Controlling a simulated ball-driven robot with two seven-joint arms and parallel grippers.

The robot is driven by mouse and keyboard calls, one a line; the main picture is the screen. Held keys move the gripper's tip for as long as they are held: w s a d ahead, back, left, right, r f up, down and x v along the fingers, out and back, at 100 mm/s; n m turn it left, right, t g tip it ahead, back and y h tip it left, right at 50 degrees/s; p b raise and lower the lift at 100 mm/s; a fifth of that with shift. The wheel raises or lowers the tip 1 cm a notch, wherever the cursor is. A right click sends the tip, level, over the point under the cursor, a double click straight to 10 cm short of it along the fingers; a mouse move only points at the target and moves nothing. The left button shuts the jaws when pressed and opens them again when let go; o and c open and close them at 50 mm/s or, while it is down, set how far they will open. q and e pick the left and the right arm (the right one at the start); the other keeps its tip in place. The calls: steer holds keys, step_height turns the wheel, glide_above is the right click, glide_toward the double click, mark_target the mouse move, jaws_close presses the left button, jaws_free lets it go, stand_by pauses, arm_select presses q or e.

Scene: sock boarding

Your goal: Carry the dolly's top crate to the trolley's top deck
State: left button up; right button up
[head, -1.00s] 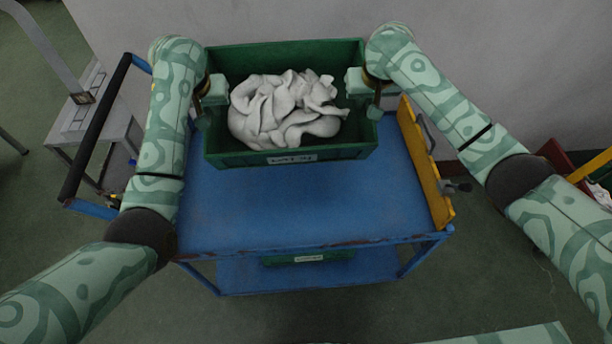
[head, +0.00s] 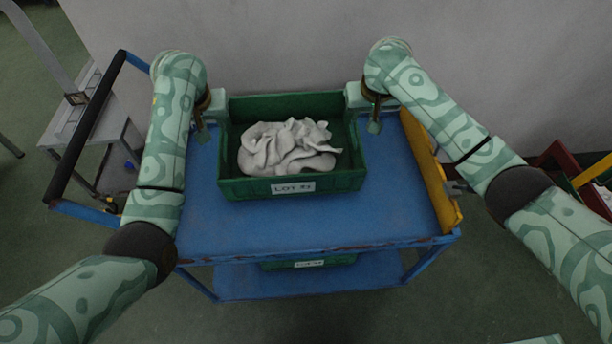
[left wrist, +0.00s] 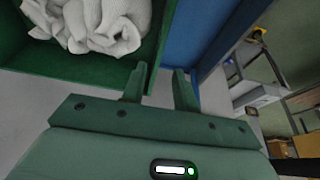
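The green crate (head: 237,186) with the LOT label stands upright on the trolley's blue top deck (head: 300,225), towards the wall side. Crumpled white socks (head: 287,146) lie in it. It also shows in the left wrist view (left wrist: 85,66). My left gripper (head: 207,122) is at the crate's left end.
A second green crate (head: 310,263) sits on the trolley's lower deck. The trolley has a black handle (head: 90,125) at left and a yellow panel (head: 432,170) at right. The deck in front of the crate is clear. A grey wall (head: 270,45) stands close behind.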

steer(key=shift+r, duration=0.1)
arm_select(q)
steer(key=v, duration=1.2)
arm_select(e)
steer(key=v, duration=1.1)
steer(key=shift+s+r, duration=0.2)
steer(key=shift+r, duration=0.1)
arm_select(q)
steer(key=shift+f, duration=0.15)
arm_select(e)
steer(key=shift+f, duration=0.1)
